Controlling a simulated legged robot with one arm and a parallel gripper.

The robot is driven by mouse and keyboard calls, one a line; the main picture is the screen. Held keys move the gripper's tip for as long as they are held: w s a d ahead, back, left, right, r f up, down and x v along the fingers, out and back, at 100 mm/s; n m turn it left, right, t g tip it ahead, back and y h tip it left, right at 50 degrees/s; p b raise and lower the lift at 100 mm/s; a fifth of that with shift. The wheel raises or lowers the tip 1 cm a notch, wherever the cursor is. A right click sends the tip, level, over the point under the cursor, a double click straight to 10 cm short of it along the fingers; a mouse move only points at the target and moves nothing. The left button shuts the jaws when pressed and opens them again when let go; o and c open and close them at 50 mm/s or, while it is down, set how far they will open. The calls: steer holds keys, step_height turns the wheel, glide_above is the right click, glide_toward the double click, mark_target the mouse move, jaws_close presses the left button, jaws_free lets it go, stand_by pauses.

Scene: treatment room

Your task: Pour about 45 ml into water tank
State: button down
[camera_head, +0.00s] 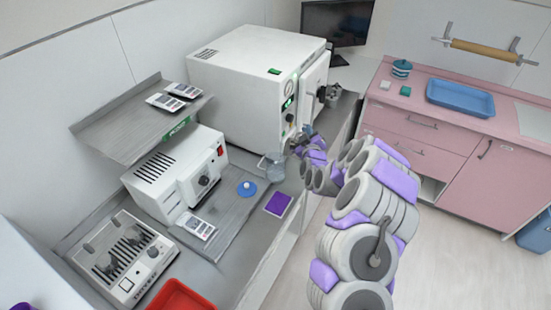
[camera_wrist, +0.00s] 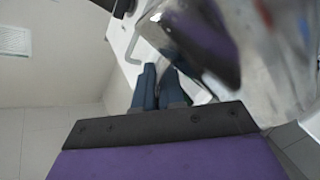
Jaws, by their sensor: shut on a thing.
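My gripper (camera_head: 298,143) is in front of the big white autoclave (camera_head: 247,82), just below its front panel. It is shut on a clear, see-through jug (camera_head: 272,167), which hangs to its lower left above the counter. In the wrist view the dark fingertips (camera_wrist: 158,88) are close together, and the blurred clear wall of the jug (camera_wrist: 285,75) fills the upper right. I cannot make out the liquid level or the exact grip point. A water tank cannot be told for certain; the autoclave's top carries a small green square (camera_head: 274,71).
A smaller white device (camera_head: 180,175) stands left under a grey shelf (camera_head: 115,135). A blue round lid (camera_head: 247,189) and purple pad (camera_head: 278,203) lie on the counter. A red tray (camera_head: 180,297) is at the front. Pink cabinets (camera_head: 430,140) stand right, with open floor before them.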

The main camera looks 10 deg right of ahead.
steer(key=shift+a+r+n+p, duration=0.3)
steer(key=shift+a+p, duration=0.15)
steer(key=shift+p, duration=0.2)
stand_by(0.6)
steer(key=d+f+m+b, duration=0.1)
steer(key=b, duration=0.1)
steer(key=d+f+m+b, duration=0.1)
steer(key=b, duration=0.2)
steer(key=shift+d+f+b, duration=0.2)
steer(key=shift+f+b, duration=0.15)
steer(key=shift+f, duration=0.05)
steer(key=shift+s+d+m+b, duration=0.1)
steer(key=shift+d+m+b, duration=0.45)
steer(key=shift+m+b, duration=0.65)
steer(key=shift+d+f+m+b, duration=0.1)
steer(key=shift+f+m+b, duration=0.25)
steer(key=shift+b, duration=0.25)
